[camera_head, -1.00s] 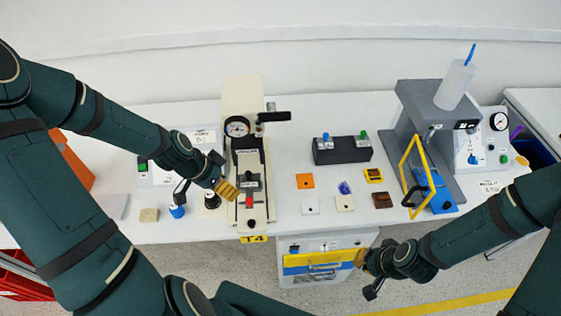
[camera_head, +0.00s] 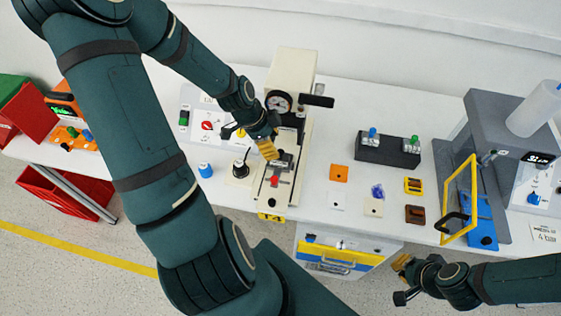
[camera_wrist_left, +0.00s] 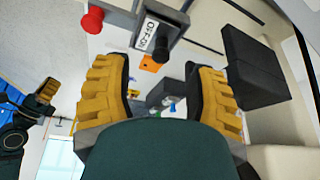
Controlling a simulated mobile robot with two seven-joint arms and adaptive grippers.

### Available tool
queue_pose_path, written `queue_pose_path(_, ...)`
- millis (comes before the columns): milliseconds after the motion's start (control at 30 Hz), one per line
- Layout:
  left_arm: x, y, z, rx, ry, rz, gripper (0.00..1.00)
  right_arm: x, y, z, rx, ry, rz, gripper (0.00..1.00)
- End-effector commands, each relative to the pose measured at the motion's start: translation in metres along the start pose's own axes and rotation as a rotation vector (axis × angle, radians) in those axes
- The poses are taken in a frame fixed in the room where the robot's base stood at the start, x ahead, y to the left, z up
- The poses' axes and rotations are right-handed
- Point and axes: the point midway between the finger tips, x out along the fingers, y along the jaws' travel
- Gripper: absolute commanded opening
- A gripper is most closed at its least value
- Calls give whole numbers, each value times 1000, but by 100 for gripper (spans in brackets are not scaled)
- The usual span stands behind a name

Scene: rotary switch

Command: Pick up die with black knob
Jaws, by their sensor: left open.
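A pale square die with a black knob (camera_head: 240,170) stands on the white table, just left of the lever press. My left gripper (camera_head: 268,148) is above and right of it, close to the press. In the left wrist view the left gripper (camera_wrist_left: 160,75) has its two yellow-and-black fingers apart with nothing held between them. The die is not recognisable in that view. My right gripper (camera_head: 402,268) hangs by the table's front edge at the right; its finger opening is unclear.
The press (camera_head: 293,165) with gauge and black handle stands beside the left gripper. A blue-knobbed piece (camera_head: 205,170) is left of the die. A black box (camera_head: 388,150) and several small squares lie right. A yellow-framed machine (camera_head: 460,200) stands further right.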

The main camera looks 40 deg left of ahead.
Motion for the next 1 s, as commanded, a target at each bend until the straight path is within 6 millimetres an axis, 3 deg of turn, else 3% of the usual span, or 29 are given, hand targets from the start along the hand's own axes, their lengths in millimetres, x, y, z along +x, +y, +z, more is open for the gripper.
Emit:
queue_pose_path(167, 10, 0, -1, 2, 0, -1, 56, 4, 1, 0, 0, 0, 1, 0)
queue_pose_path(500, 51, -1, -6, 1, 1, 1, 56, 18, 6, 2, 0, 0, 4, 0)
queue_pose_path(833, 56, -2, -5, -1, -1, -1, 56, 18, 6, 2, -1, 0, 4, 0)
queue_pose_path(867, 56, -2, -5, -1, -1, -1, 52, 18, 6, 2, -1, 0, 4, 0)
queue_pose_path(1000, 55, -2, -5, -1, 0, -1, 3, 18, 6, 2, -1, 0, 4, 0)
